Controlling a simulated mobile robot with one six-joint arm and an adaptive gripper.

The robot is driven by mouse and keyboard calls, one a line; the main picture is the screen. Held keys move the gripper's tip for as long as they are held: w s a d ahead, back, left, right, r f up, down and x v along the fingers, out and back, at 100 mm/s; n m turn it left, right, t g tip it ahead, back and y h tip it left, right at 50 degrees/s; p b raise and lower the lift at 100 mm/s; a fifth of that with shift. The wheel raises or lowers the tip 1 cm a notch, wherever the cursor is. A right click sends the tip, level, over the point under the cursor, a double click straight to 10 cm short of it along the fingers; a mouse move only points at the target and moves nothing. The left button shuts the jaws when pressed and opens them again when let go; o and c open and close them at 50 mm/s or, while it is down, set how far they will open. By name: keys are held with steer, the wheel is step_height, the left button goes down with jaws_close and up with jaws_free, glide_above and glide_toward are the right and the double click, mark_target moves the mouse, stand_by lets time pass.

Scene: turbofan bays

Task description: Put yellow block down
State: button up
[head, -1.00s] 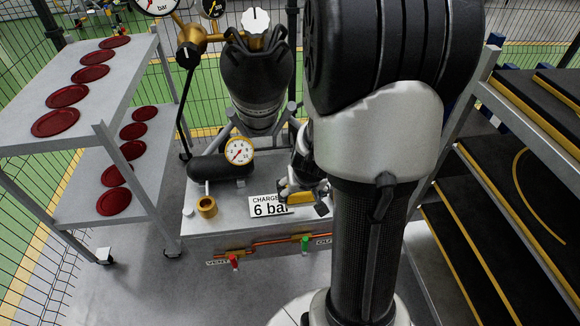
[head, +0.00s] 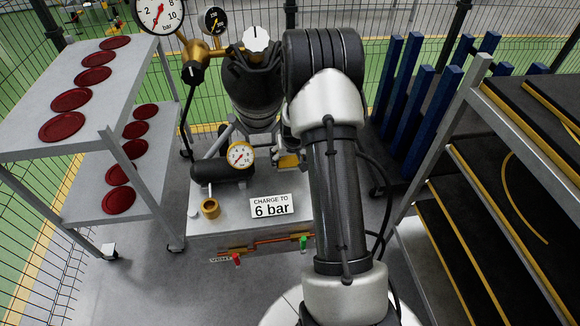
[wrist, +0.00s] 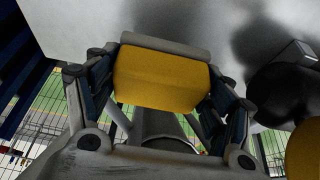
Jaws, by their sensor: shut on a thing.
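The yellow block (wrist: 160,78) is between the two fingers of my gripper (wrist: 160,85) in the wrist view. My gripper is shut on it, with a finger pressed to each side. In the head view, a small part of the yellow block (head: 287,161) shows just left of my arm, above the back right of the grey bench (head: 215,229). My arm hides most of the gripper there. I cannot tell whether the block touches the bench top.
On the bench are a black cylinder with a gauge (head: 239,155), a brass fitting (head: 210,208) and a "6 bar" sign (head: 271,207). A gas bottle (head: 250,95) stands behind. A shelf with red discs (head: 62,127) is left; a rack with black trays (head: 520,190) is right.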

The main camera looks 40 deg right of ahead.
mark_target(290, 165)
steer(key=shift+f+b, duration=0.65)
steer(key=shift+f, duration=1.1)
steer(key=shift+f, duration=0.15)
steer(key=o, duration=1.2)
